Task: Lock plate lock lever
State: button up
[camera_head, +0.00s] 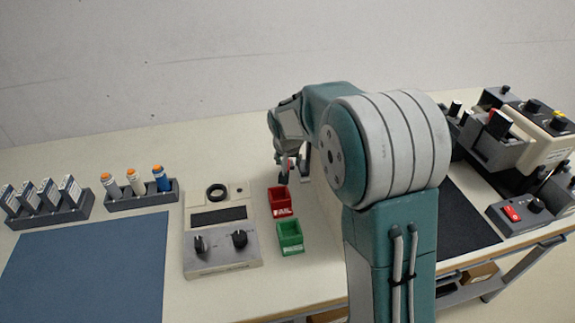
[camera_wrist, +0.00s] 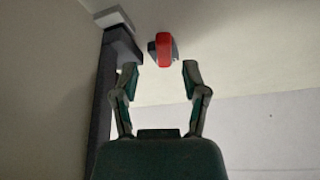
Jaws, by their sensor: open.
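My gripper (camera_head: 290,178) hangs above the table by the red bin in the head view, partly behind my own arm. In the wrist view its two fingers (camera_wrist: 160,78) are spread apart with nothing held between them. A small red part (camera_wrist: 164,50) with a grey body beside it shows just beyond the gap between the fingertips. I cannot tell for certain whether it is the plate lock lever. In the head view, a red upright piece (camera_head: 498,124) stands on a grey fixture at the right.
A red bin (camera_head: 280,207) and green bin (camera_head: 290,242) stand beside a grey device with two knobs (camera_head: 222,250). Racks of vials (camera_head: 142,198) and cartridges (camera_head: 50,218) are left. A beige machine (camera_head: 540,140) and red-switch box (camera_head: 515,214) are right. The blue mat (camera_head: 85,270) is clear.

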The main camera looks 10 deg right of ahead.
aim_at(288, 167)
jog(key=shift+x, duration=1.25)
jog(key=shift+w+f, duration=0.15)
jog(key=shift+f, duration=0.1)
jog(key=shift+a+f, duration=0.1)
jog(key=shift+a, duration=0.35)
jog(key=shift+d, duration=0.3)
grip_shut()
jog(key=shift+d+n+y, duration=0.3)
jog(key=shift+n, duration=0.5)
jog(key=shift+d+n+y, duration=0.25)
jog(key=shift+n+y, duration=0.05)
jog(key=shift+n, duration=0.5)
grip_release()
